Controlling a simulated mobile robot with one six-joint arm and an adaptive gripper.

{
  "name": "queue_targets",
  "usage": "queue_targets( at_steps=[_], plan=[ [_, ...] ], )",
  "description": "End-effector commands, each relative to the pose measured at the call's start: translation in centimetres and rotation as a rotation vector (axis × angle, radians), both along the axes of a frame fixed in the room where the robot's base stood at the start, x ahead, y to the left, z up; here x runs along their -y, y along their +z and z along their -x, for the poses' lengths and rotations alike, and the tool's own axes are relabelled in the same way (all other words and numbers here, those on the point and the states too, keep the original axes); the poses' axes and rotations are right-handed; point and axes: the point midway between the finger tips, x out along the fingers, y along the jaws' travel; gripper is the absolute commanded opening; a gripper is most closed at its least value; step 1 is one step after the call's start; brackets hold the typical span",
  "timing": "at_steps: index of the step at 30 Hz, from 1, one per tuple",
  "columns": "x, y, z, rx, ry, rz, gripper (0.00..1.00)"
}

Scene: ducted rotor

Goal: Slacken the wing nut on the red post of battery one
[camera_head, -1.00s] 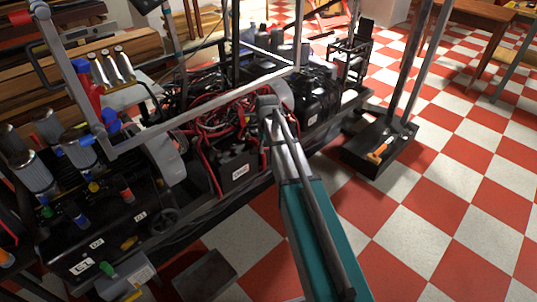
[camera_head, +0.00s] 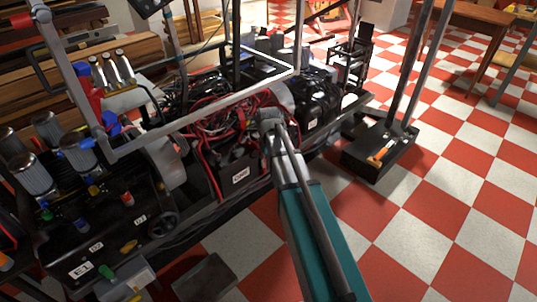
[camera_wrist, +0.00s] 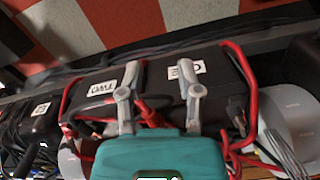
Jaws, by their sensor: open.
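Battery one (camera_head: 238,178) is a black box with a white label in the head view, below a tangle of red cables. In the wrist view battery one (camera_wrist: 208,62) has its label, partly covered by a finger, at upper right. My gripper (camera_head: 268,116) is over the cables and battery top in the head view. In the wrist view my gripper (camera_wrist: 159,72) has its two grey fingers apart, with nothing clearly held between them. A red cable end or fitting (camera_wrist: 150,114) shows between the fingers. I cannot make out the wing nut or tell which red part is the post.
A second battery (camera_wrist: 90,98) labelled TWO lies left in the wrist view, with red cables looping around both. A grey frame bar (camera_head: 205,112) crosses above the cables. A black engine-like block (camera_head: 318,100) stands right of my gripper.

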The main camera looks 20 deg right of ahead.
Motion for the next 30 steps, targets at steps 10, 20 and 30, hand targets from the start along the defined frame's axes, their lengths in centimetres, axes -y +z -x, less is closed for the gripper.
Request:
queue_targets(
  at_steps=[10,20,30],
  plan=[
    [-3.2,2.2,12.6,0.0,-0.17,0.0,0.46],
    [-4.1,2.7,16.6,0.001,-0.248,-0.001,0.46],
    [-4.1,2.6,16.4,0.0,-0.248,-0.001,0.46]
  ],
)
